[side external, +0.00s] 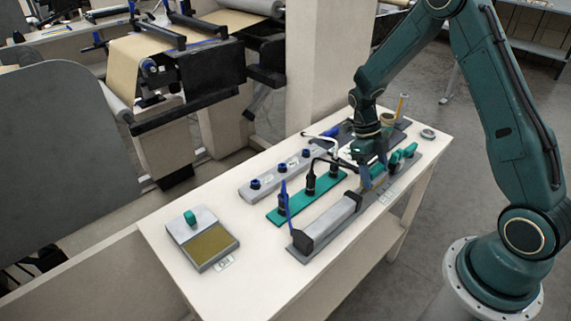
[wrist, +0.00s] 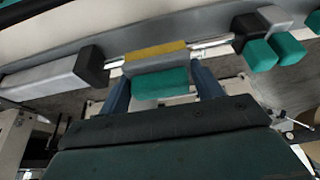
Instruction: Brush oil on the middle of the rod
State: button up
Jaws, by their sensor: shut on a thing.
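My gripper (wrist: 163,90) is shut on the teal handle of an applicator (wrist: 160,84), one blue finger at each end. The applicator has a grey body and a yellow pad (wrist: 155,51). In the wrist view, the shiny rod (wrist: 212,45) shows on both sides of the pad, which lies across its middle portion. I cannot tell whether pad and rod touch. In the side view, my gripper (side external: 368,178) is low over the fixture and hides much of the rod. The oil tray (side external: 213,245), with a brownish-gold surface, sits at the table's left end beside an "Oil" label.
A long grey block with a black end (side external: 330,219) is left of my gripper. Teal-handled clamps (side external: 403,155) stand right of it. A teal plate (side external: 295,205) with black posts and a grey strip with blue knobs (side external: 281,174) lie behind. The table's front left (side external: 235,295) is clear.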

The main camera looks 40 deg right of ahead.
jog(key=shift+d, duration=1.1)
jog(key=shift+d+f, duration=0.1)
jog(key=shift+d, duration=1.15)
jog(key=shift+r, duration=0.25)
jog(key=shift+r, duration=2.85)
jog(key=a, duration=0.7)
jog(key=shift+a, duration=0.3)
jog(key=shift+f, duration=0.1)
